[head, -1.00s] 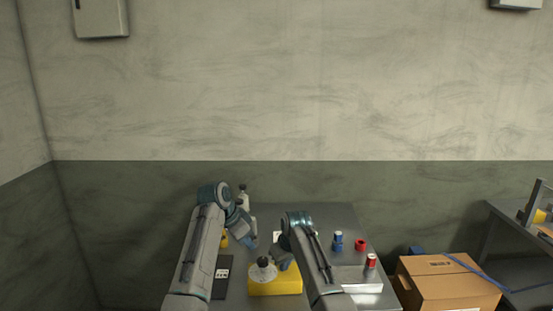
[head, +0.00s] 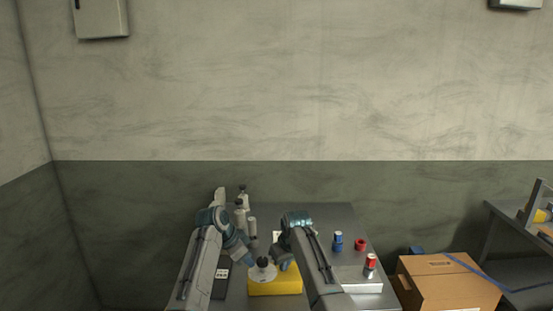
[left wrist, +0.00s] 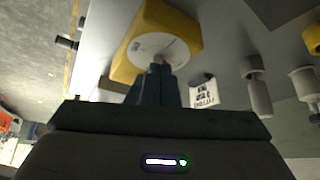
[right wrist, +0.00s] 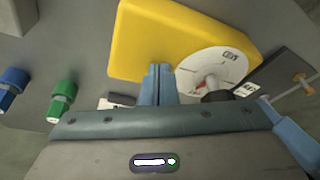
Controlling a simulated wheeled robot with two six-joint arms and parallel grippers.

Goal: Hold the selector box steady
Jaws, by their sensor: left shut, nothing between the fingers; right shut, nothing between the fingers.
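The yellow selector box (head: 288,289) sits on the grey table, with a white dial disc (head: 263,276) and a dark knob on top. Both wrist views also show the box (left wrist: 193,32) (right wrist: 150,38) and its dial (left wrist: 170,46) (right wrist: 232,62). My left gripper (head: 252,263) is shut and empty, its fingertips at the dial beside the knob. My right gripper (head: 284,266) is shut and empty at the box's far edge. In the right wrist view its fingertips (right wrist: 160,68) overlap the yellow edge; I cannot tell whether either gripper touches.
A blue part (head: 338,241), a red ring (head: 361,244) and a red-topped part (head: 370,262) stand on the table's right. A cardboard box (head: 447,285) is right of the table.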

